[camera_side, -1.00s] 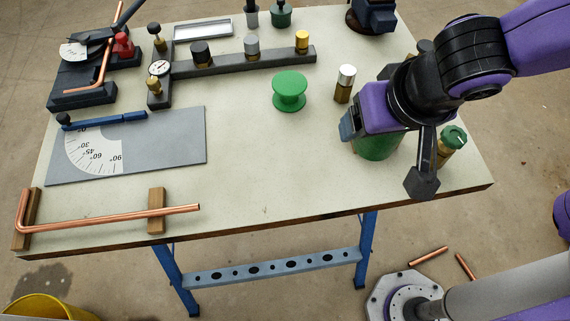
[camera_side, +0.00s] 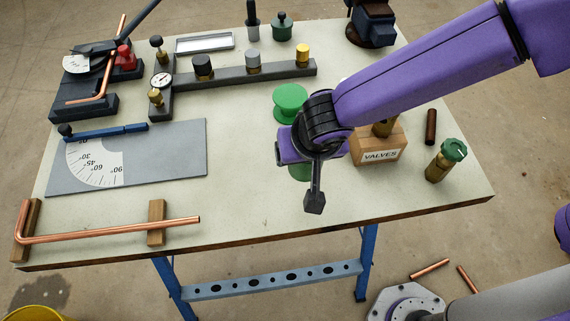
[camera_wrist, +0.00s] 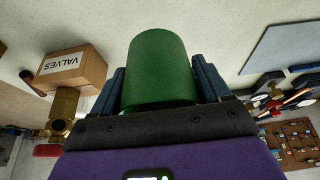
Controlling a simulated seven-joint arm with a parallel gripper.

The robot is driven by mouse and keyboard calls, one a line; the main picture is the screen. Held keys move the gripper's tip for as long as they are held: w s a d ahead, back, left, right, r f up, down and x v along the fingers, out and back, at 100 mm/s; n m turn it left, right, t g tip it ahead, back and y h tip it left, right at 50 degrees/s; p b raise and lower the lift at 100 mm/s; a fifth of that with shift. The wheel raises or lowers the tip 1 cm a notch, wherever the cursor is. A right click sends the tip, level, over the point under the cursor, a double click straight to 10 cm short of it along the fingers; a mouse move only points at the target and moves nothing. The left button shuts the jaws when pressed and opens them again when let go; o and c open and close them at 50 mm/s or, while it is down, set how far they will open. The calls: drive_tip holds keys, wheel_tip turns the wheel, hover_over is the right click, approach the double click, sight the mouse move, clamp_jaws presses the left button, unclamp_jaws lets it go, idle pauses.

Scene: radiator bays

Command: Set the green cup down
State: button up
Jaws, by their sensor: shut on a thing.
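The green cup (camera_wrist: 160,62) fills the middle of the wrist view, between the two dark blue fingers of my gripper (camera_wrist: 161,82). The fingers are shut on its sides. In the side view my gripper (camera_side: 300,152) is over the front middle of the workbench (camera_side: 250,190). Only a small green part of the cup (camera_side: 299,173) shows below it; the rest is hidden behind my wrist. I cannot tell whether the cup's base touches the bench top.
A green spool-shaped piece (camera_side: 290,99) stands just behind my gripper. A box marked VALVES (camera_side: 379,155) is to the right, with a green-knobbed valve (camera_side: 447,160) beyond. A grey angle plate (camera_side: 160,158) lies left. The bench front between the copper pipe (camera_side: 110,231) and my gripper is clear.

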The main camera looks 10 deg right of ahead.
drive_tip(key=a+f, duration=0.1)
drive_tip(key=w+a+f, duration=0.1)
drive_tip(key=f, duration=0.1)
drive_tip(key=w+a+f, duration=0.1)
drive_tip(key=shift+w+f, duration=0.1)
drive_tip(key=shift+f, duration=1.75)
drive_tip(key=shift+f, duration=0.1)
drive_tip(key=o, duration=1)
drive_tip(key=v, duration=1.2)
